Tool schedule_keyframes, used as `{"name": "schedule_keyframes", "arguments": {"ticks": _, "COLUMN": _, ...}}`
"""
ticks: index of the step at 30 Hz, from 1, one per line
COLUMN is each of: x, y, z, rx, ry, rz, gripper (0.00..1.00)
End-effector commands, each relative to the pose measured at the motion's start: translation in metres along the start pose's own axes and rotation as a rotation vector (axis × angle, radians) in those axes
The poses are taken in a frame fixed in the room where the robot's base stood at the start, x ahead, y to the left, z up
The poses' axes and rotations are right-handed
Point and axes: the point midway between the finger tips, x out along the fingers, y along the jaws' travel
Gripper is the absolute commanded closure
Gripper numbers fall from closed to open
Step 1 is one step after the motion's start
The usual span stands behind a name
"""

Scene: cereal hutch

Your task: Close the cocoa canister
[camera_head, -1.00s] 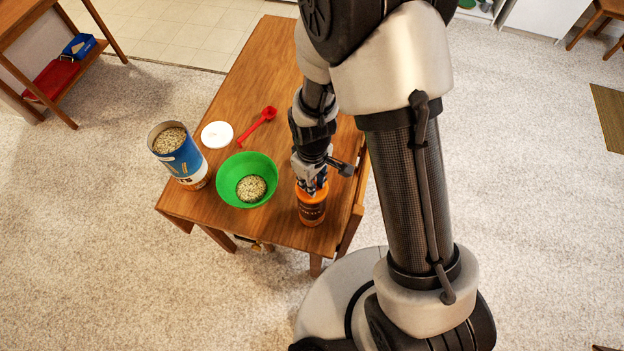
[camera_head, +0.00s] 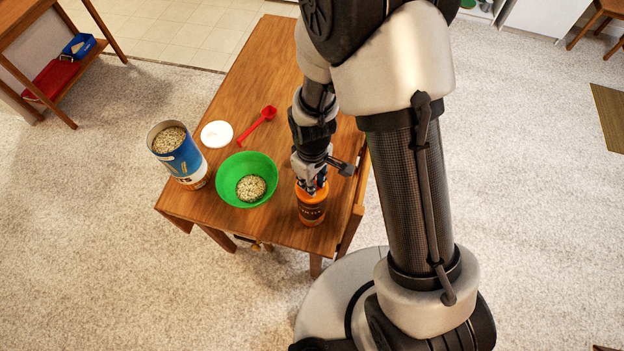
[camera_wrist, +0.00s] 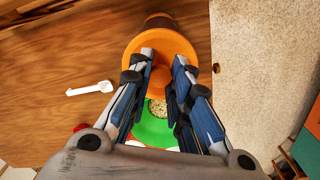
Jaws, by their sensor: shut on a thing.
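The cocoa canister (camera_head: 311,212) is orange with a dark label and stands near the front right corner of the wooden table. Its round orange lid (camera_wrist: 138,50) is on top of it, with an orange knob (camera_wrist: 160,78) in the middle. My gripper (camera_head: 312,188) points down over the canister. In the wrist view its fingers (camera_wrist: 163,68) are on both sides of the knob, shut on it. I cannot tell whether the lid is fully seated, as the fingers hide part of the rim.
A green bowl (camera_head: 226,186) with oats stands left of the canister. A blue oats tub (camera_head: 182,160), a white round lid (camera_head: 217,134) and a red scoop (camera_head: 260,124) are farther left and back. A white spoon (camera_wrist: 90,88) lies on the table. The table edge (camera_head: 352,215) is close on the right.

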Motion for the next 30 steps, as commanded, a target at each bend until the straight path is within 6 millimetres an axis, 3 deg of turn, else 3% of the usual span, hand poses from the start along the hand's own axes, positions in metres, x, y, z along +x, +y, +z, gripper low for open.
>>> {"name": "schedule_keyframes", "arguments": {"ticks": 30, "x": 0.0075, "y": 0.0001, "z": -0.0001, "rx": 0.000, "ry": 0.000, "rz": 0.000, "gripper": 1.00}}
